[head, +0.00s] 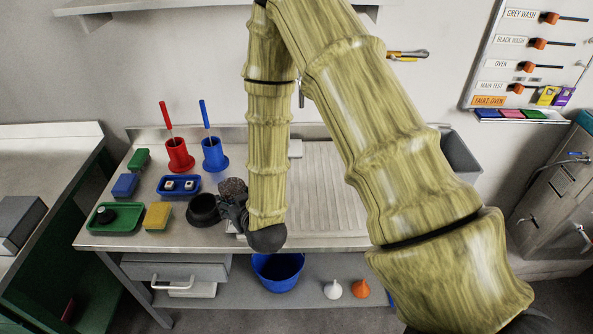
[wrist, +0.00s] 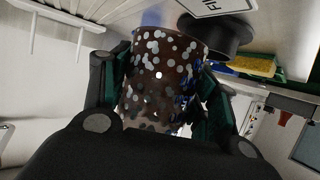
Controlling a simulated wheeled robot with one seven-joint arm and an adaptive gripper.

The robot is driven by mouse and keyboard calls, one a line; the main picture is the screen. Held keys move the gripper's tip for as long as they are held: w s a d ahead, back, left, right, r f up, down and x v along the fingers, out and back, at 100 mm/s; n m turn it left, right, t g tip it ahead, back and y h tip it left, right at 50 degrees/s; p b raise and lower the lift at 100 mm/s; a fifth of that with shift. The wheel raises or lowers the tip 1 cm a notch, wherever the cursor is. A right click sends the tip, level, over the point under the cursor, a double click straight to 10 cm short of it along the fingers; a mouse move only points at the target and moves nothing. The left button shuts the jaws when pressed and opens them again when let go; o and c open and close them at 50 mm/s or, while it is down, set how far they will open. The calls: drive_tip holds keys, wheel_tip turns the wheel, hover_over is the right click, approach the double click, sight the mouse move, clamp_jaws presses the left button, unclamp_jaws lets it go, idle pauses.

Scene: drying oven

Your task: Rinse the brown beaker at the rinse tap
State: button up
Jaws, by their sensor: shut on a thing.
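The brown beaker (wrist: 160,75) is see-through and covered in pale round spots. It fills the middle of the wrist view, between the dark green fingers of my gripper (wrist: 160,98), which is shut on it. In the head view the beaker (head: 233,187) shows small and dark beside my gripper (head: 235,210), just right of a black round pot. My arm hides part of the counter behind it. A thin grey fitting (head: 301,95) shows between my arm links; I cannot tell whether it is the rinse tap.
The black pot (head: 203,207) is close to my gripper. A yellow sponge (head: 158,215), green tray (head: 115,217), blue tray (head: 178,185), and red (head: 179,154) and blue (head: 214,154) brush holders stand left. The ribbed drainboard (head: 325,190) looks clear where visible. A blue bucket (head: 278,271) stands below.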

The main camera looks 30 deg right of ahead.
drive_tip(key=shift+m+h, duration=0.7)
drive_tip(key=shift+h, duration=0.1)
drive_tip(key=d+b, duration=0.3)
drive_tip(key=w+d+f+b, duration=0.1)
drive_tip(key=d+b, duration=0.2)
drive_tip(key=d, duration=0.1)
drive_tip(key=w+d+b, duration=0.1)
drive_tip(key=d+b, duration=0.2)
drive_tip(key=b, duration=0.1)
drive_tip(key=shift+w+d+f, duration=0.1)
drive_tip(key=shift+d+f, duration=0.2)
drive_tip(key=shift+d+r, duration=0.25)
drive_tip(key=shift+d, duration=0.25)
drive_tip(key=shift+d, duration=0.1)
drive_tip(key=shift+d+f+m, duration=0.25)
drive_tip(key=shift+f+m, duration=0.05)
drive_tip(key=shift+m, duration=0.3)
drive_tip(key=shift+d+f+y, duration=0.1)
drive_tip(key=shift+d+y, duration=0.05)
drive_tip(key=shift+y, duration=0.15)
